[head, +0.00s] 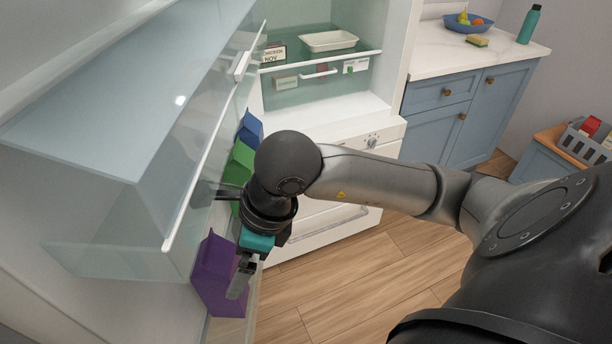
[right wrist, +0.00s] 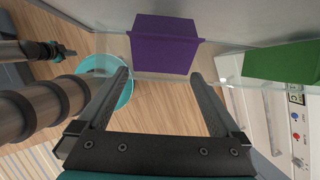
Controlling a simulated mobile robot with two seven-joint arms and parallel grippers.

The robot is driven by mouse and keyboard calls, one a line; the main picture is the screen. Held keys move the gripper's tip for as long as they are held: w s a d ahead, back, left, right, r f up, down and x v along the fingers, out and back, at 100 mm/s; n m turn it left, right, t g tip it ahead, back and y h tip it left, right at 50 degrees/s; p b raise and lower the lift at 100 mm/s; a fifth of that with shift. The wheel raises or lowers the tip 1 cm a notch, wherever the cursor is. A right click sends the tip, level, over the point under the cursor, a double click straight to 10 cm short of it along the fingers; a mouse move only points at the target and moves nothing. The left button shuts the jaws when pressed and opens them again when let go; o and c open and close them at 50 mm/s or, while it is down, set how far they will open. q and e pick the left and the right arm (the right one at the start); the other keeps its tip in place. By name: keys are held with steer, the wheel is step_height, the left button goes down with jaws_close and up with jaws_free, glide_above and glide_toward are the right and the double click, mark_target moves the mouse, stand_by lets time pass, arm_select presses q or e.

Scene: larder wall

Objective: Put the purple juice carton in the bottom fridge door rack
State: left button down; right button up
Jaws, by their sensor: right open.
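The purple juice carton (head: 215,277) is at the near end of the lower part of the open fridge door, below the large clear upper rack. In the right wrist view the carton (right wrist: 163,45) sits at a clear rack wall (right wrist: 150,77), just beyond and between my fingertips. My right gripper (head: 222,238) is open, its fingers apart on either side of the carton's line; the wrist view (right wrist: 160,80) shows nothing between them. The carton's base is partly hidden. What seems to be my left gripper (right wrist: 62,50) is small at the left of the wrist view.
A green carton (head: 237,165) and a blue carton (head: 250,130) stand farther along the door. The clear upper rack (head: 150,190) overhangs them. A teal round container (right wrist: 124,95) is on the floor below. The fridge shelf (head: 320,60) holds a white tray. Wooden floor is open at the right.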

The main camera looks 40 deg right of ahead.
steer(key=s+d+p, duration=0.4)
steer(key=s+d, duration=0.2)
steer(key=d, duration=0.1)
steer(key=shift+s+d, duration=0.3)
steer(key=shift+s, duration=0.05)
stand_by(0.7)
